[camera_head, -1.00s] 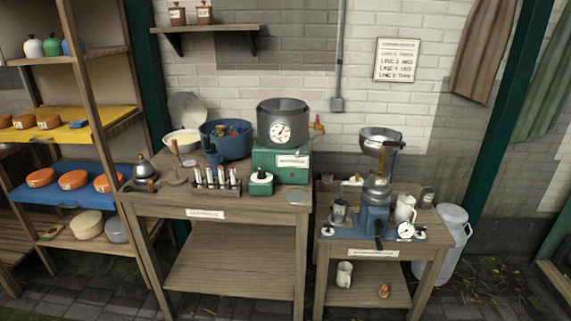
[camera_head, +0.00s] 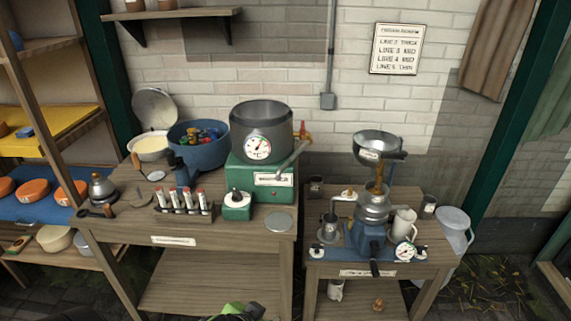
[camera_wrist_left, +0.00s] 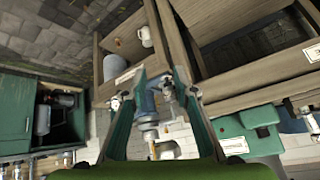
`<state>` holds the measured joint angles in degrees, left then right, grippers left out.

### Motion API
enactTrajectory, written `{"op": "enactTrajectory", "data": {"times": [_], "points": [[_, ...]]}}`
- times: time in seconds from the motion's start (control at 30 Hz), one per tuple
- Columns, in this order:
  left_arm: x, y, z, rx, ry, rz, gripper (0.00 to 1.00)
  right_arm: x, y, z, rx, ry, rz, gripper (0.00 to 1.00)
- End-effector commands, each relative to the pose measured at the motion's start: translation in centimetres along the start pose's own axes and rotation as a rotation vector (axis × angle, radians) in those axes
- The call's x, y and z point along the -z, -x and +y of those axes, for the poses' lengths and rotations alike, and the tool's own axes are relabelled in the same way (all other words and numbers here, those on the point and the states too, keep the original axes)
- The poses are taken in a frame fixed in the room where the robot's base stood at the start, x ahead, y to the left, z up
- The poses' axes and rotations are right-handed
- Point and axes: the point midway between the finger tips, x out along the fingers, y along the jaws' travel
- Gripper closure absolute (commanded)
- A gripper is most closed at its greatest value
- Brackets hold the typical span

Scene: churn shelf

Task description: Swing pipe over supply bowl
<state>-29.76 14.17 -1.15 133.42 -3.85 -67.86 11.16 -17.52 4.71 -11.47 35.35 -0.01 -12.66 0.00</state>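The grey pipe (camera_head: 291,158) slants down from an orange-handled tap (camera_head: 302,134) on the right side of the metal pot (camera_head: 262,130). The supply bowl (camera_head: 372,143) is a wide metal bowl on top of the blue separator (camera_head: 370,240). My left gripper (camera_wrist_left: 160,82) shows in the left wrist view with its fingers spread and nothing clearly held between them. A green and black part of my left arm shows at the bottom edge of the head view. My right gripper is out of view.
Test tubes in a rack (camera_head: 184,206), a blue tub (camera_head: 198,146) and a small green device (camera_head: 237,206) crowd the left table. A white jug (camera_head: 403,225) and a dial gauge (camera_head: 404,251) stand by the separator. A narrow gap separates the tables.

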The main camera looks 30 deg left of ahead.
Motion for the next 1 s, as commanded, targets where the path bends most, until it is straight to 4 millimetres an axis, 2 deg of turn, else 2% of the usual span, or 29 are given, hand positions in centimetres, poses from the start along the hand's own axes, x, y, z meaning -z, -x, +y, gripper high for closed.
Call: {"op": "enactTrajectory", "data": {"times": [0.03,0.2,0.3,0.43,0.53,0.7,0.87,1.0], "points": [[2.6,0.0,-2.1,0.038,0.016,0.084,0.73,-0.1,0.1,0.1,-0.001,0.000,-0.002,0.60],[10.9,0.7,-7.8,0.111,0.063,0.369,0.73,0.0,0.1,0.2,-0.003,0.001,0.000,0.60],[15.8,1.9,-10.8,0.128,0.072,0.543,0.73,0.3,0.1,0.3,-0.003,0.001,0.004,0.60],[21.3,4.2,-13.6,0.115,0.062,0.748,0.73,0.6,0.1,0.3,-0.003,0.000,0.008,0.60],[23.8,5.7,-14.6,0.094,0.049,0.850,0.73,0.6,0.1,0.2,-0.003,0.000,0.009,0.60],[25.7,6.6,-15.1,0.073,0.039,0.914,0.73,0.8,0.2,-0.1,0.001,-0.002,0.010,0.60],[27.3,5.6,-15.3,0.073,0.038,0.917,0.73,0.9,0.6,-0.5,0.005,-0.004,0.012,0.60],[29.4,4.1,-15.5,0.073,0.039,0.917,0.73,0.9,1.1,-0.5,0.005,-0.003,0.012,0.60]]}}
